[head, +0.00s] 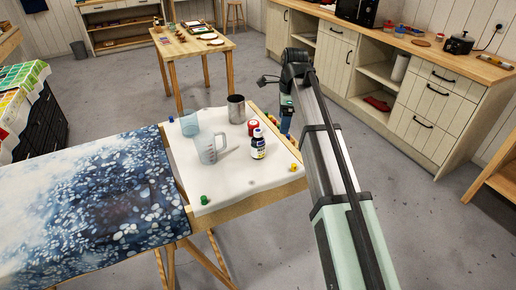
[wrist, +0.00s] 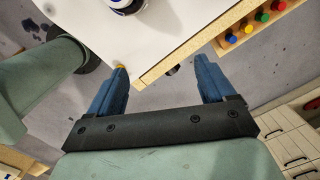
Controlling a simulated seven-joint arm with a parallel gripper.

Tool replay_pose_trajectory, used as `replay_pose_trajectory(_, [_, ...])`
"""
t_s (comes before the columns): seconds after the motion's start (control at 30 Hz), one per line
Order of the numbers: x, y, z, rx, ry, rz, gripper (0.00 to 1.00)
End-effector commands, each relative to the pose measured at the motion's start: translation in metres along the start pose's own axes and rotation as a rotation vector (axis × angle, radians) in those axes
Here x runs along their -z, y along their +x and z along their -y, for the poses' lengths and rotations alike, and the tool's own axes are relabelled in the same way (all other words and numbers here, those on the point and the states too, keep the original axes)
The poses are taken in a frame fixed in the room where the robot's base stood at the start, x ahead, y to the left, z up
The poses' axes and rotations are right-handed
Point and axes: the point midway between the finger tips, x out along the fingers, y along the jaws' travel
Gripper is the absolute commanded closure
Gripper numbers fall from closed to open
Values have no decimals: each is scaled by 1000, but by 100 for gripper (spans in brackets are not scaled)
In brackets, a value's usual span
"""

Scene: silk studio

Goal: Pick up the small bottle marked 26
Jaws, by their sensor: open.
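The label's marking is too small to read. The bottle's lower part shows cut off at the top edge of the wrist view (wrist: 126,4). My gripper (wrist: 160,64) is open and empty, its two blue fingers wide apart. It is at the wooden table edge, apart from the bottle. In the head view my arm largely hides it.
Beside the bottle stand a red-lidded jar (head: 253,126), a metal cup (head: 236,109), a clear jug (head: 208,150) and a bluish beaker (head: 190,125). A wooden rack (wrist: 222,43) with several coloured pieces runs along the table edge. Patterned blue fabric (head: 90,195) lies left.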

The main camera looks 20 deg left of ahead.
Motion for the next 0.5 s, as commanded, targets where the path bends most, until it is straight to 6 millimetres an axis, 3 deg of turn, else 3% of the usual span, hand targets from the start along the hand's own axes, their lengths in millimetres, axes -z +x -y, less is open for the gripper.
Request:
replay_pose_trajectory(0.03, [-22, -14, -2, -2, 21, -13, 17])
replay_pose_trajectory(0.2, [-70, -47, -18, -12, 109, -58, 17])
replay_pose_trajectory(0.37, [-92, -62, -28, -14, 157, -81, 17])
replay_pose_trajectory(0.5, [-96, -58, -31, -16, 172, -88, 17])
